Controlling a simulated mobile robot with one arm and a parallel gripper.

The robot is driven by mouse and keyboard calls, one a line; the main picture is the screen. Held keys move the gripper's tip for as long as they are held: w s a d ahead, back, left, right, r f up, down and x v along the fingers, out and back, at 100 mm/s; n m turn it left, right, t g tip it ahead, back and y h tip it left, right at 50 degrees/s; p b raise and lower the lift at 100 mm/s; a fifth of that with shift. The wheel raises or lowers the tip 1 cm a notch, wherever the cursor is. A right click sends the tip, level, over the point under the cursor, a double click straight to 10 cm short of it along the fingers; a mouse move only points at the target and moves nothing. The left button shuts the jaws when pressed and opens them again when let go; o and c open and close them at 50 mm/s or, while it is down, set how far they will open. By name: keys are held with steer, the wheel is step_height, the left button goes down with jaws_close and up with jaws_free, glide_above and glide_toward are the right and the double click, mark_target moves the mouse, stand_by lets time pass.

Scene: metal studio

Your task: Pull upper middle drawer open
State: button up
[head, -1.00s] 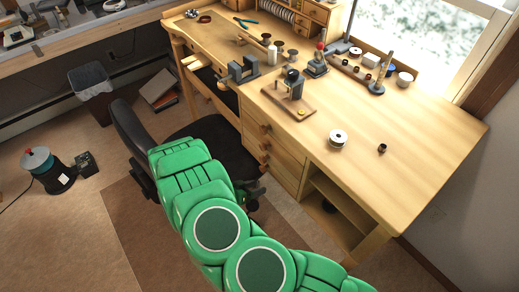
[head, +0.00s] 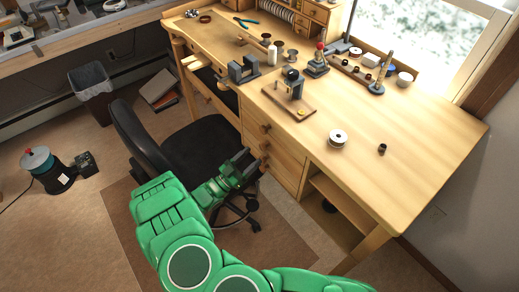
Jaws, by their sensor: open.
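The wooden desk has a stack of drawers (head: 284,155) on its front, with small round wooden knobs. The top knob (head: 266,128) and the one below it (head: 264,146) are visible. The drawers look shut; lower knobs are hidden or hard to make out near my gripper. My gripper (head: 250,162) is dark, at the end of my green arm, just left of the drawer fronts and a little below the second knob. Its jaws are open and nothing shows between them. I cannot tell whether it touches a knob.
A black office chair (head: 203,141) stands left of the drawers, close beside and behind my forearm. Open shelves (head: 335,205) are right of the drawers. The desktop holds a wooden tool board (head: 290,104) and a white spool (head: 338,138).

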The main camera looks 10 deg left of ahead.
mark_target(261, 148)
steer(key=shift+x, duration=2.55)
jaws_close()
